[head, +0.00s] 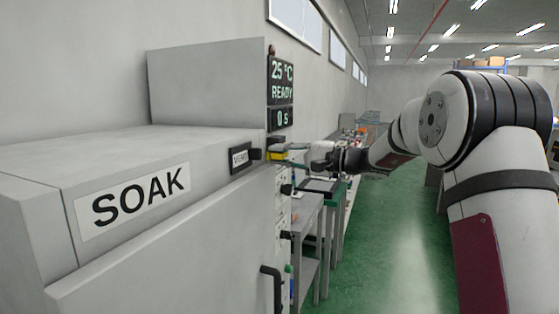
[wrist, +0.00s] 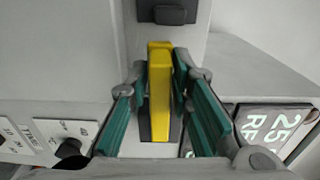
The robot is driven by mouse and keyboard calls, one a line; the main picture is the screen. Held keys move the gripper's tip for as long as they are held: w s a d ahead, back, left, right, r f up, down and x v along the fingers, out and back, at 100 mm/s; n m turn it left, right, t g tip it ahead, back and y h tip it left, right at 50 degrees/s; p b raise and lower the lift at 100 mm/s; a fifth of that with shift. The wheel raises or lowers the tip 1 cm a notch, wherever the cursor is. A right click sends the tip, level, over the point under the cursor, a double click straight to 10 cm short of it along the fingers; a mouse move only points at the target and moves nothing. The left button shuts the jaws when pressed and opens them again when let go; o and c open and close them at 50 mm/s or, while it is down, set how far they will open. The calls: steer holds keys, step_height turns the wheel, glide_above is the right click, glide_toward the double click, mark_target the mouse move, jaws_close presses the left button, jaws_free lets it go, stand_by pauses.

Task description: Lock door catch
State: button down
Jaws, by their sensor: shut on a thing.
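The door catch is a yellow lever (head: 278,155) on the front edge of the grey SOAK cabinet, just below the status display. In the wrist view the yellow lever (wrist: 159,88) stands lengthwise in the picture, over a dark base plate. My gripper (wrist: 160,72) has its green-padded fingers on either side of the lever and is shut on it. In the head view my gripper (head: 298,152) reaches the lever from the right; the fingers are small there and the exact contact is hard to see. The cabinet door (head: 190,250) looks closed.
A display (head: 281,82) reads 25 °C, READY, 0 s. A dark door handle (head: 271,287) is lower down. Grey benches (head: 310,205) stand behind; green floor on the right is clear.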

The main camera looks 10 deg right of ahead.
mark_target(272, 174)
steer(key=f+n+b, duration=0.1)
steer(key=b, duration=0.1)
steer(key=f+n+b, duration=0.1)
steer(key=b, duration=0.2)
steer(key=f+n+b, duration=0.2)
steer(key=shift+w+d+b, duration=0.2)
steer(key=shift+w+b, duration=0.15)
steer(key=n+b, duration=0.1)
steer(key=b, duration=0.1)
steer(key=f+b, duration=0.1)
steer(key=b, duration=0.1)
steer(key=f+n+b, duration=0.1)
steer(key=b, duration=0.1)
steer(key=shift+w+d+n, duration=0.3)
steer(key=shift+w, duration=0.05)
steer(key=b, duration=0.1)
steer(key=n+b, duration=0.1)
steer(key=shift+w+d+f+b, duration=0.15)
steer(key=shift+w+f+b, duration=0.1)
steer(key=shift+b, duration=0.1)
steer(key=shift+d, duration=0.1)
steer(key=c, duration=1.6)
jaws_free()
steer(key=shift+o, duration=0.2)
steer(key=shift+r, duration=0.1)
steer(key=v, duration=1.2)
